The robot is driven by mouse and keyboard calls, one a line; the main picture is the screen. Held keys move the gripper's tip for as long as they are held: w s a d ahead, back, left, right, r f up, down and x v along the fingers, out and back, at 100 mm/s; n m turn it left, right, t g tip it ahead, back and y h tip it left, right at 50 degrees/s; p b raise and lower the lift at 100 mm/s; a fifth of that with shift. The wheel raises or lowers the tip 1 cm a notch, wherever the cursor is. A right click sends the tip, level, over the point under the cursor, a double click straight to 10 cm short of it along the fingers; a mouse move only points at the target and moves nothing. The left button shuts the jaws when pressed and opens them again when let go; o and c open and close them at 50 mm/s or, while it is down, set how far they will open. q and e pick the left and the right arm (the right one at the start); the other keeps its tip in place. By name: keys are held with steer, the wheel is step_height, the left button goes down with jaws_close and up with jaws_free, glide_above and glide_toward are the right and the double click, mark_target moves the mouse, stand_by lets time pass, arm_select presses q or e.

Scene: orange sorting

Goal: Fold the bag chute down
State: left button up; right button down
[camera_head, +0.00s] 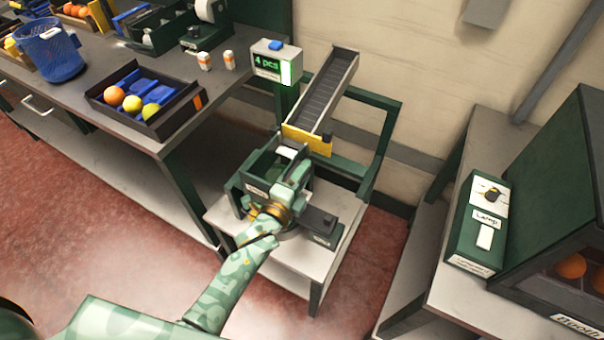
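The bag chute (325,95) is a dark ribbed channel with grey side rails, sloping from its high far end by the wall to a yellow plate (307,140) at its lower end. My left arm comes in from the lower left. My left gripper (291,183) is over the green-framed station just below the yellow plate, apparently a little short of it. Its fingers blend with the green frame, so I cannot tell whether they are open or touch anything. My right gripper is not in view.
A green counter display (273,62) reads "4 pcs". A tray (147,103) with fruit and blue pieces sits on the left bench, near a blue basket (50,50). At right stand a lamp switch box (480,225) and a dark booth (560,190) with oranges inside.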

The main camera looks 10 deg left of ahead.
arm_select(q)
steer(key=p+v, duration=0.1)
steer(key=v, duration=1.5)
steer(key=shift+s+p, duration=0.15)
steer(key=shift+p, duration=0.25)
steer(key=shift+a+r, duration=0.1)
steer(key=s+a+f+n+g+y, duration=0.1)
steer(key=s+f+n+g, duration=0.4)
steer(key=f, duration=0.5)
steer(key=s+a+f+n+g+y, duration=0.1)
steer(key=s+f+n+g+y, duration=0.1)
steer(key=s+f+n, duration=0.6)
steer(key=s+a+f+n+g+y, duration=0.1)
steer(key=s+a+f+g, duration=0.3)
steer(key=s+f, duration=0.5)
steer(key=s+a+f+n+g+y, duration=0.1)
steer(key=s+a+f+n+g, duration=0.2)
steer(key=s+f, duration=0.6)
steer(key=s+a+g, duration=0.1)
steer(key=s+g, duration=0.1)
steer(key=s, duration=0.2)
steer(key=shift+a+n+g, duration=0.2)
steer(key=shift+n+g, duration=0.2)
